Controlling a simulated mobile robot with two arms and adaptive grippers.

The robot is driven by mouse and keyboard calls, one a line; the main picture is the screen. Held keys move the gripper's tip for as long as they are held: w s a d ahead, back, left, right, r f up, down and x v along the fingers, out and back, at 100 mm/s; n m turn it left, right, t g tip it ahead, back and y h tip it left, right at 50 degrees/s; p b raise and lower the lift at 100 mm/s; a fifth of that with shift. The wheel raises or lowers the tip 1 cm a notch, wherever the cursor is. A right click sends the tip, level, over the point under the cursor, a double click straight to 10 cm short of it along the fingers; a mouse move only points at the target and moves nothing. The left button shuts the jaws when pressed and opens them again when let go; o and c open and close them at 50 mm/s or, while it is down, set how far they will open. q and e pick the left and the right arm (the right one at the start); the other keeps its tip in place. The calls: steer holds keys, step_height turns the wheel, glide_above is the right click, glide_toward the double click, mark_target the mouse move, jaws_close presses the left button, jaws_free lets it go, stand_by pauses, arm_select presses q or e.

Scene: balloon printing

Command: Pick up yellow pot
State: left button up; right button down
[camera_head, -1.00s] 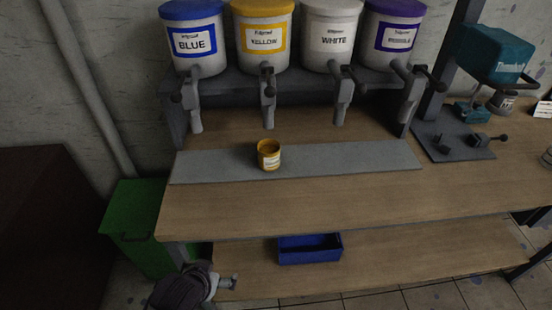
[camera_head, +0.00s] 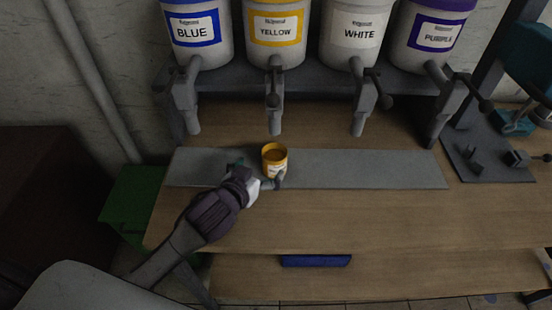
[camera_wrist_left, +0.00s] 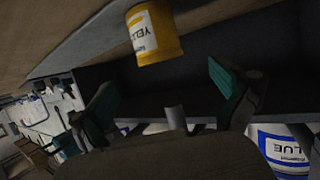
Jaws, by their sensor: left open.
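The yellow pot (camera_head: 274,158) stands upright on the grey strip (camera_head: 370,169) of the workbench, below the yellow dispenser. It has a white label and an open top. My left gripper (camera_head: 259,174) is at the pot's left front side, with its fingers apart. In the left wrist view the pot (camera_wrist_left: 153,33) appears at the top, beyond the open fingers (camera_wrist_left: 168,95) and not between them. Whether a finger touches the pot cannot be told. My right gripper is not in view.
Dispensers labelled blue (camera_head: 196,35), yellow (camera_head: 275,35), white (camera_head: 360,40) and purple (camera_head: 432,38) stand on a rack behind, with taps hanging above the strip. A green bin (camera_head: 133,205) stands left. A blue box (camera_head: 316,261) sits on the lower shelf. The bench right of the pot is clear.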

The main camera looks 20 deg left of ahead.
mark_target(267, 162)
arm_select(q)
steer(key=x, duration=0.4)
steer(key=shift+f, duration=0.1)
steer(key=shift+w+d+f, duration=0.1)
steer(key=shift+w, duration=0.2)
steer(key=shift+p+x, duration=0.45)
steer(key=shift+x, duration=0.3)
steer(key=x, duration=0.3)
steer(key=shift+w+f, duration=0.15)
steer(key=shift+f, duration=0.1)
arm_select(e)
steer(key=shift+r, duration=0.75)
arm_select(q)
steer(key=c, duration=1.3)
steer(key=shift+r, duration=0.1)
steer(key=shift+c, duration=1.1)
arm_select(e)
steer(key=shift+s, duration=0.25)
